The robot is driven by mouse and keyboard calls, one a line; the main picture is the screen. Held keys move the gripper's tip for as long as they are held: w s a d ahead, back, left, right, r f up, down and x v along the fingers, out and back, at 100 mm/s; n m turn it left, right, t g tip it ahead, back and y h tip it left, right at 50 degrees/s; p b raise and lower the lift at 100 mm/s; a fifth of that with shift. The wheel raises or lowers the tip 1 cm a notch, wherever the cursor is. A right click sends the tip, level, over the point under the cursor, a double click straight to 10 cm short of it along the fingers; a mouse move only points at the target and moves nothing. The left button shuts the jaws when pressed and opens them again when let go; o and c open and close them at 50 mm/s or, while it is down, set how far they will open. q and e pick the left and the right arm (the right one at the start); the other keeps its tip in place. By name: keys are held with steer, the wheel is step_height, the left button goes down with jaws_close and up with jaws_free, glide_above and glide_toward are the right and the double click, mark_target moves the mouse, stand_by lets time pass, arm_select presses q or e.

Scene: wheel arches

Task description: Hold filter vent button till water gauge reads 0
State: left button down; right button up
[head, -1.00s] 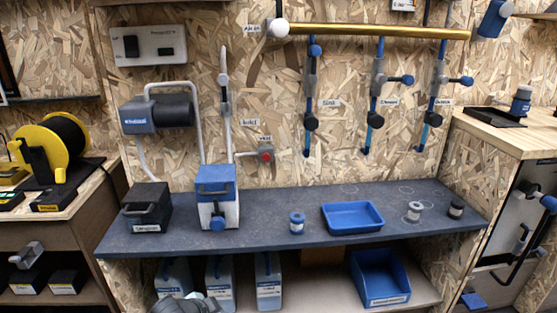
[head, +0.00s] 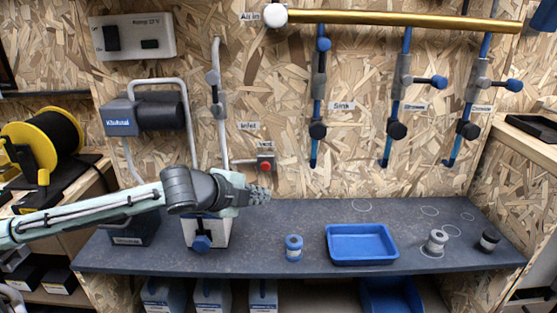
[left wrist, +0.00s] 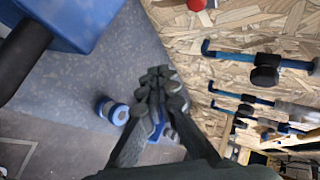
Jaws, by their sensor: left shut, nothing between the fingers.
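The red vent button (head: 265,166) sits in a small grey box on the chipboard wall, under a "vent" label. It also shows at the top edge of the left wrist view (left wrist: 196,4). My left gripper (head: 260,194) is shut and empty, a little below the button in the picture and apart from it. Its closed fingertips also show in the left wrist view (left wrist: 163,80). The blue and white filter unit (head: 217,235) stands on the bench, its top hidden behind my left arm. I cannot make out a water gauge reading. My right gripper is not in view.
A blue tray (head: 361,257), a blue-capped jar (head: 293,248), a grey spool-like piece (head: 436,243) and a small dark jar (head: 488,241) stand on the dark bench (head: 310,216). Blue valve pipes hang from a brass pipe (head: 400,19). The bench behind the tray is clear.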

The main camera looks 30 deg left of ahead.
mark_target(265, 167)
arm_select(q)
steer(key=w+a, duration=0.4)
steer(key=w, duration=0.3)
steer(key=shift+w+a+p, duration=0.35)
steer(key=shift+w, duration=0.05)
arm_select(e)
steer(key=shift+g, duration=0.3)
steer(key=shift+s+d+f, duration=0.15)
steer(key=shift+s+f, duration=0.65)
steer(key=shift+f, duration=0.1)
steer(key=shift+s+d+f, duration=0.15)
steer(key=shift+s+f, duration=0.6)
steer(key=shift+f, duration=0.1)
arm_select(q)
steer(key=shift+r, duration=0.1)
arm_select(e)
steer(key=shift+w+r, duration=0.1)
arm_select(q)
steer(key=shift+w+a+p, duration=0.25)
steer(key=shift+w+p, duration=0.15)
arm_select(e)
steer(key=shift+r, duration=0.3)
